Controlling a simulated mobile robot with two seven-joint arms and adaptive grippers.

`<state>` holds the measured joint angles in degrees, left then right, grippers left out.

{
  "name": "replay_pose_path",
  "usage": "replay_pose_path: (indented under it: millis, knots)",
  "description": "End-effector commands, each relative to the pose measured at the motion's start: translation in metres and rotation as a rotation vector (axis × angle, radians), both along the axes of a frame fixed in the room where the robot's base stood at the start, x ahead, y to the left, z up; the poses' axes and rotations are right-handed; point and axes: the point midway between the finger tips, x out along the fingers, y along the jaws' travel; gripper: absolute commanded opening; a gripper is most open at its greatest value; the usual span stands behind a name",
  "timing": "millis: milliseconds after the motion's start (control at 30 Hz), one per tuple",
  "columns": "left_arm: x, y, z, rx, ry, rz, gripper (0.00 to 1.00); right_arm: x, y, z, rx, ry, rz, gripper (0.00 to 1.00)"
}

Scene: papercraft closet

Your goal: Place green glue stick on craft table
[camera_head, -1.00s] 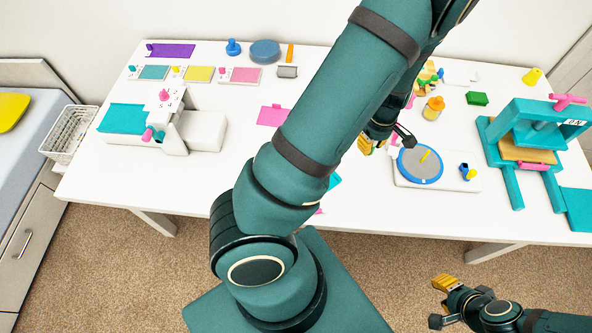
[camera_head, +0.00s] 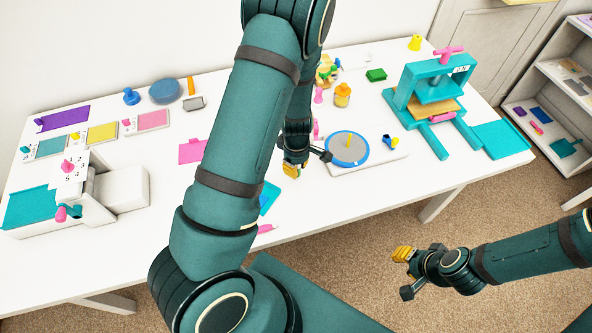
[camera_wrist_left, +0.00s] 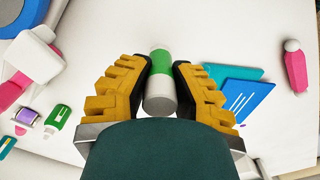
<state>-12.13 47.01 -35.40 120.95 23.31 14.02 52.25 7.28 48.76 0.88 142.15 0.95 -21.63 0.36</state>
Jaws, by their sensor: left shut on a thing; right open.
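The green glue stick (camera_wrist_left: 160,78), a white cylinder with a green band, is between the yellow fingers of my left gripper (camera_wrist_left: 160,85) in the left wrist view. This gripper is shut on it, above or at the white craft table (camera_head: 330,195); I cannot tell whether the stick touches the tabletop. In the head view my left gripper (camera_head: 291,168) is over the table's middle, left of the blue disc, and the stick is not discernible there. My right gripper (camera_head: 404,273) is open and empty in front of the table, over the carpet.
A blue round disc (camera_head: 347,147) on a white base is right of my left gripper. A teal press (camera_head: 430,95) stands at the table's right end. A white machine (camera_head: 122,188) stands at the left. Teal and blue booklets (camera_wrist_left: 242,95) lie beside the glue stick. A shelf (camera_head: 540,120) stands at right.

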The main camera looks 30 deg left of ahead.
Motion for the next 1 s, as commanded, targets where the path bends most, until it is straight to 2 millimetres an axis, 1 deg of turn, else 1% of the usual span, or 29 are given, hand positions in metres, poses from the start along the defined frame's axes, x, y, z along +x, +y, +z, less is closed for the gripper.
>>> replay_pose_path:
  millis: [33,100,367,467,500,567,600,867,1000]
  knots:
    - [-0.001,0.001,-0.010,0.000,0.004,0.002,0.00,-0.001,0.000,-0.004,0.000,0.002,0.002,0.34]
    - [-0.001,0.000,-0.017,-0.001,0.002,0.001,0.00,-0.002,0.000,-0.005,0.000,0.003,0.002,0.34]
    - [0.000,0.000,-0.017,0.000,0.000,0.001,0.00,-0.002,0.000,-0.004,0.001,0.004,0.003,0.34]
    - [0.000,0.000,-0.020,0.000,0.001,0.001,0.00,-0.002,0.000,-0.006,0.001,0.005,0.004,0.34]
    - [0.000,0.000,-0.020,0.000,0.001,0.001,0.26,-0.002,0.001,-0.007,0.002,0.006,0.004,0.34]
    - [0.000,0.000,-0.020,0.000,0.001,0.001,0.47,-0.002,0.001,-0.006,0.002,0.006,0.004,0.34]
    - [0.000,0.000,-0.019,0.000,0.001,0.001,0.48,-0.002,0.000,-0.006,0.002,0.006,0.004,0.34]
    - [0.000,0.000,-0.019,0.000,0.001,0.001,0.48,-0.002,0.000,-0.006,0.002,0.006,0.004,0.34]
    - [0.000,0.000,-0.011,0.000,-0.001,0.000,0.48,-0.001,0.000,-0.002,0.001,0.003,0.002,0.34]
